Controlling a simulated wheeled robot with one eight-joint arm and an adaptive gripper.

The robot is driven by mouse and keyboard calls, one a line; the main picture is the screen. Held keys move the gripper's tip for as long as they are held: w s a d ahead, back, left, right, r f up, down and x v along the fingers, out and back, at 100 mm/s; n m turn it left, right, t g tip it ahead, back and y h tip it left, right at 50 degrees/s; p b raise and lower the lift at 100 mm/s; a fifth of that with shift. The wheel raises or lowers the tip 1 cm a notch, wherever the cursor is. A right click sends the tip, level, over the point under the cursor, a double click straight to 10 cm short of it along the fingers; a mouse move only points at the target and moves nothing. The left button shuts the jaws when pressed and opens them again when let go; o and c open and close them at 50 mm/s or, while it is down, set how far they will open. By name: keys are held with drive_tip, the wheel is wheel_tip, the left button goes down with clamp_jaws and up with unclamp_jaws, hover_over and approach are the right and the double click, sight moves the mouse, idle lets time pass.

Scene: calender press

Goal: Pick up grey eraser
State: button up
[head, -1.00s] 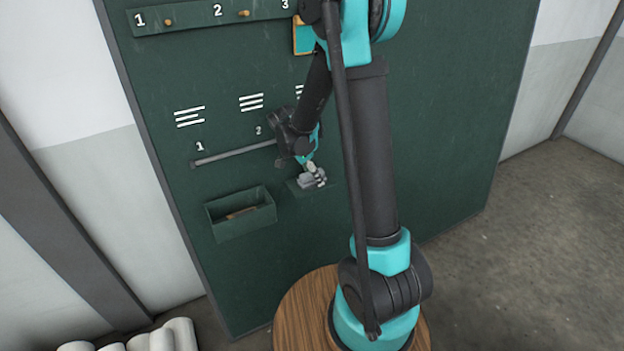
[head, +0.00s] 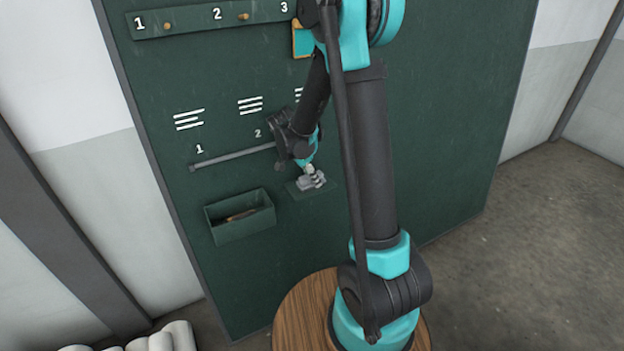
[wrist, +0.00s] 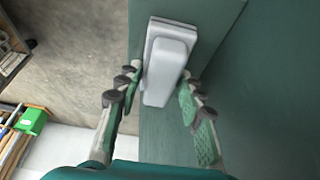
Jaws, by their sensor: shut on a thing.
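The grey eraser (wrist: 167,62) is a pale grey block with a wider, flat base, seen in the wrist view between the two fingers of my gripper (wrist: 162,80). My gripper is shut on it, with one jointed finger at each side. In the head view the eraser (head: 314,183) shows small at the end of my gripper (head: 311,174), at a small green shelf (head: 294,190) on the board. The fingers partly hide it there. I cannot tell whether the eraser still touches the shelf.
The dark green board (head: 450,130) stands upright behind my arm. A green box (head: 242,230) with a brown thing inside hangs left of the shelf. A grey bar (head: 225,156) and a peg rail (head: 190,20) are above. White rolls (head: 170,337) lie lower left.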

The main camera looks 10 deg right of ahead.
wheel_tip(320, 180, up, 20)
idle(0.6)
